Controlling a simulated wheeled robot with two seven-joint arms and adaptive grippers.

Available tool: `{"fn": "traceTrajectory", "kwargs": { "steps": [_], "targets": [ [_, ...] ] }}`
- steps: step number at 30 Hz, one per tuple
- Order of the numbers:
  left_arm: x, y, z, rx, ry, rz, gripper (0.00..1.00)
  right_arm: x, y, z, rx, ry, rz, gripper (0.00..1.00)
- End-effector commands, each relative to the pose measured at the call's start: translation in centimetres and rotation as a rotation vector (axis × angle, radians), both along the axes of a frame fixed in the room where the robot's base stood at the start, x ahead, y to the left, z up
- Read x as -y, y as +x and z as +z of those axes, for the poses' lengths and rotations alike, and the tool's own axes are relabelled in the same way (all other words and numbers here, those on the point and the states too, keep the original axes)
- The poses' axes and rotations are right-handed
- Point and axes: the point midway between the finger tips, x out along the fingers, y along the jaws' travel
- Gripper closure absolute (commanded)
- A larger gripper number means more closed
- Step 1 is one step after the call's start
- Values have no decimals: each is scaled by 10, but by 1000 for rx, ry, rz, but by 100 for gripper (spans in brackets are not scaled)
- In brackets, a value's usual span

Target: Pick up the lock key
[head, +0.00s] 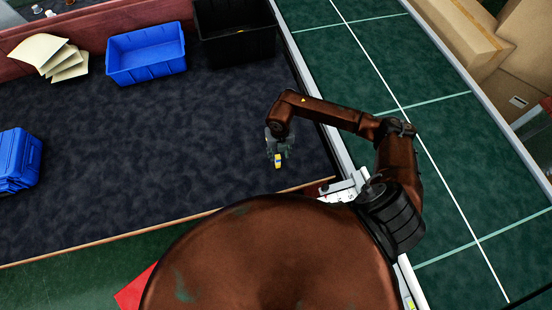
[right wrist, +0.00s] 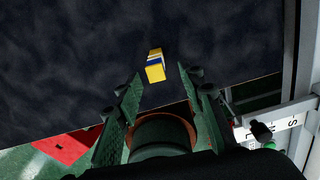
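A small yellow, blue and white block-like object (head: 278,160), which I take to be the lock key, lies on the dark mat (head: 150,170) near its right front edge. In the right wrist view the same object (right wrist: 155,66) lies just beyond the fingertips, roughly between their lines. My right gripper (head: 275,142) is above the mat beside the object in the head view. In the right wrist view its two fingers (right wrist: 160,82) are spread apart with nothing between them. My left gripper is not in view.
A blue bin (head: 146,72) and a black bin (head: 236,50) stand at the back. A blue case (head: 18,158) is at the left and papers (head: 50,55) at the back left. The mat's middle is clear.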

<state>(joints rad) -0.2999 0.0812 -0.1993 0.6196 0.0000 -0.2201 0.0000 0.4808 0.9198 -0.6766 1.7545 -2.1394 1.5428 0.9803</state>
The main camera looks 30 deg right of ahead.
Motion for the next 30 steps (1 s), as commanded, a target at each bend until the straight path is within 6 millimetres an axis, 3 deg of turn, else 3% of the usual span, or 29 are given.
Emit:
{"fn": "traceTrajectory", "kwargs": {
  "steps": [10, 20, 30],
  "targets": [
    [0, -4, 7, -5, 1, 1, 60, -3, 4, -45, 1, 3, 4, 64],
    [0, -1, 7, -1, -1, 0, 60, -1, 4, -52, 1, 1, 3, 64],
    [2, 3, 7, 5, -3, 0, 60, 0, 3, -51, 1, 1, 2, 88]
  ]
}}
